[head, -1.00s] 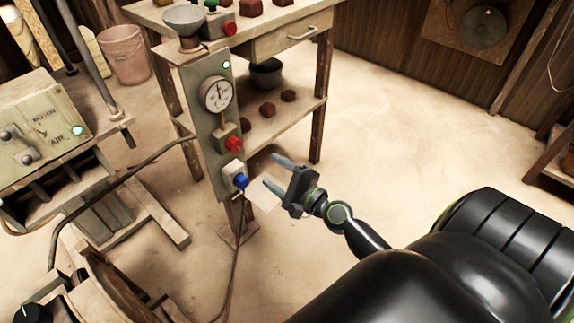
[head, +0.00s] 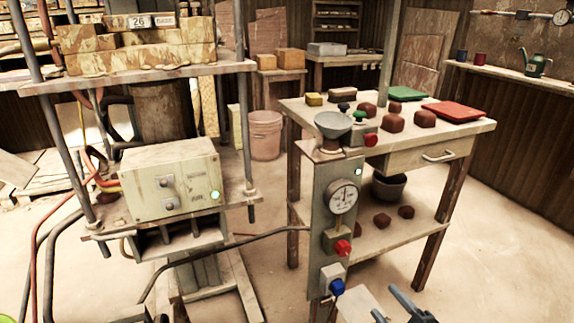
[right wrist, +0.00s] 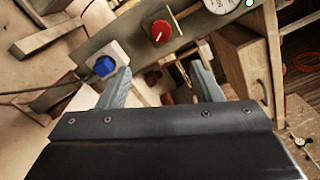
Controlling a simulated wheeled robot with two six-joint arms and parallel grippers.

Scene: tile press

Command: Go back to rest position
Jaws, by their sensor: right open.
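My right gripper (head: 392,306) shows at the bottom edge of the head view, with only its grey fingers and part of its body in the picture. It is open, with nothing between the fingers. It is just right of the blue knob (head: 337,287) on the grey control post (head: 327,225). In the right wrist view, the open fingers of the right gripper (right wrist: 160,78) point toward the post, with the blue knob (right wrist: 104,66) near the left finger and the red knob (right wrist: 161,30) beyond. Contact cannot be told. My left gripper is not in view.
The post carries a gauge (head: 343,197) and a funnel (head: 333,124). A wooden table (head: 463,133) holds brown lumps and red and green trays. The press (head: 140,75) with its control box (head: 172,180) stands at left. The floor at right is clear.

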